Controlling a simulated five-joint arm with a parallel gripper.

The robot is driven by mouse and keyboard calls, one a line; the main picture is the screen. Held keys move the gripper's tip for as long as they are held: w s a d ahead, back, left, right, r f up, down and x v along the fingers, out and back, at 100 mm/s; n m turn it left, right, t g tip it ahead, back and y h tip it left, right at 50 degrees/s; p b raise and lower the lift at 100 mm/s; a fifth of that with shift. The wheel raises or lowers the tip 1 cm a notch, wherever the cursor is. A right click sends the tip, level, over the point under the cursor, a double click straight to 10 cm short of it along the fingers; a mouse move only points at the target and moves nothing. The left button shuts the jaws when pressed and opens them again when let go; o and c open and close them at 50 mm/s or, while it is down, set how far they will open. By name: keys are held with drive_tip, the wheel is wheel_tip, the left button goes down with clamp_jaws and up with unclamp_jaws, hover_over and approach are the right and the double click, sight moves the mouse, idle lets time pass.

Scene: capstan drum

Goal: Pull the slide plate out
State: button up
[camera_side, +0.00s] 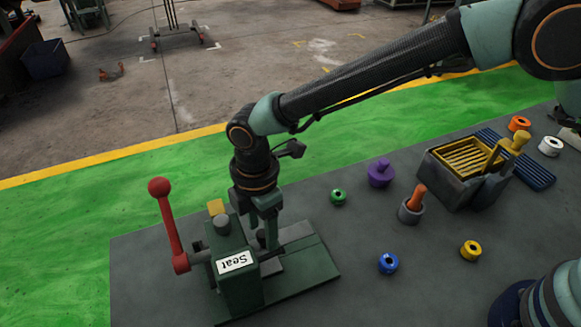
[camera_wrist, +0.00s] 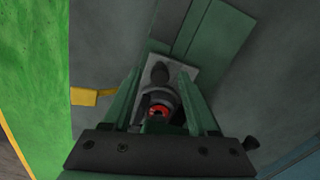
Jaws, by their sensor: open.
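A dark green fixture (camera_side: 240,285) with a white "Seat" label (camera_side: 235,262) stands at the lower left of the side view. A red lever with a ball knob (camera_side: 159,187) rises at its left. A small yellow tab (camera_side: 216,207) shows at its top; a yellow tab also shows in the wrist view (camera_wrist: 90,97). My gripper (camera_side: 268,238) points down behind the fixture's label block. In the wrist view my gripper (camera_wrist: 161,88) is open, its fingers either side of a dark round part with a red ring (camera_wrist: 159,110). I cannot tell which piece is the slide plate.
To the right on the grey table (camera_side: 330,295) are a green ring (camera_side: 338,196), a purple knobbed piece (camera_side: 381,173), a grey cup with an orange handle (camera_side: 411,209), a blue ring (camera_side: 388,263), a yellow ring (camera_side: 470,250) and a grey bin (camera_side: 468,175).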

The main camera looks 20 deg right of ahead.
clamp_jaws()
idle(1.5)
